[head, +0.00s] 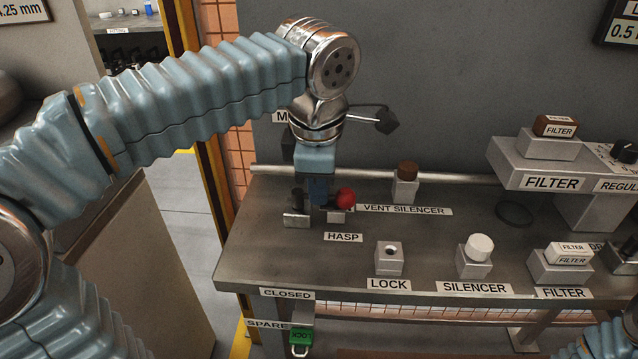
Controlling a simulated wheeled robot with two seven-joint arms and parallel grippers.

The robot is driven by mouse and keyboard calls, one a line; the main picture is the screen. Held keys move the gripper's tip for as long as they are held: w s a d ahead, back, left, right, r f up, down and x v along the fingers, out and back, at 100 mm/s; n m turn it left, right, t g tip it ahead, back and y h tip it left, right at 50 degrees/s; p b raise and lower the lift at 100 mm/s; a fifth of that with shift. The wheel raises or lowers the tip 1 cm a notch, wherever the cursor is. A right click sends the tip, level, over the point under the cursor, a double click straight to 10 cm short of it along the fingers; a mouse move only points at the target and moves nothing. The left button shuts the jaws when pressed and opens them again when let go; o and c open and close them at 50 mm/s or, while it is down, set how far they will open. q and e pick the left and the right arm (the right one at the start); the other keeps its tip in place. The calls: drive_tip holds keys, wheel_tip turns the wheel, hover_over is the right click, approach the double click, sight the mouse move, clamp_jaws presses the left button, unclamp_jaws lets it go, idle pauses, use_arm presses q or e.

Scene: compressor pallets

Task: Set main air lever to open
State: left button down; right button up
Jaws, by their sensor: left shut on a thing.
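My left gripper (318,208) reaches down over the left part of the bench and is shut on the main air lever. The lever's red ball knob (345,197) shows at the right side of the jaws. The rest of the lever is hidden behind the gripper, so its exact angle cannot be told. A label starting with "M" (281,117) on the wall behind is mostly covered by my arm. A "CLOSED" label (287,294) is on the bench's front edge. My right gripper is not in view.
The HASP label (343,237) lies just in front of the gripper. A vent silencer with a brown top (407,170) stands to the right. The lock block (389,259), white-capped silencer (479,247) and filter block (565,263) line the front. A green padlock (301,336) hangs below.

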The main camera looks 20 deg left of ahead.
use_arm(q)
drive_tip(key=shift+r, duration=0.1)
drive_tip(key=c, duration=1.2)
unclamp_jaws()
drive_tip(key=s+r, duration=0.1)
drive_tip(key=r, duration=0.8)
drive_tip(key=s+d+r, duration=0.1)
drive_tip(key=r, duration=0.3)
drive_tip(key=shift+s+r, duration=0.2)
drive_tip(key=shift+s, duration=0.1)
